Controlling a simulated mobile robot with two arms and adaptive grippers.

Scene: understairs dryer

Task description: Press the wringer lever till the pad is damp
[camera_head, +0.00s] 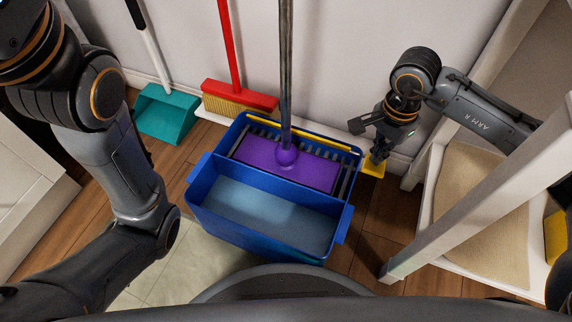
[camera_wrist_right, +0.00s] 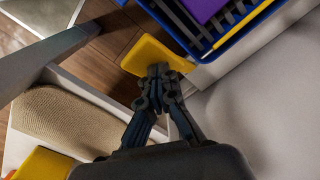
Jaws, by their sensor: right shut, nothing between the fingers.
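A blue bucket (camera_head: 197,193) stands on the floor with water in its near compartment. A purple mop pad (camera_head: 300,171) lies on the slatted wringer (camera_head: 349,180) in the far compartment, its grey pole rising upright. The yellow wringer lever (camera_head: 373,168) sticks out on the bucket's right; it also shows in the right wrist view (camera_wrist_right: 151,50). My right gripper (camera_head: 377,163) is shut and empty, its fingertips at the lever, over its pad in the wrist view (camera_wrist_right: 158,72). Whether they touch it I cannot tell. My left arm is at the left; its gripper is out of view.
A teal dustpan (camera_head: 167,113) and a red broom (camera_head: 240,97) stand by the wall, left of the bucket. A white frame with a beige mat (camera_head: 480,215) is close on the right. A yellow object (camera_head: 556,236) lies at the right edge.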

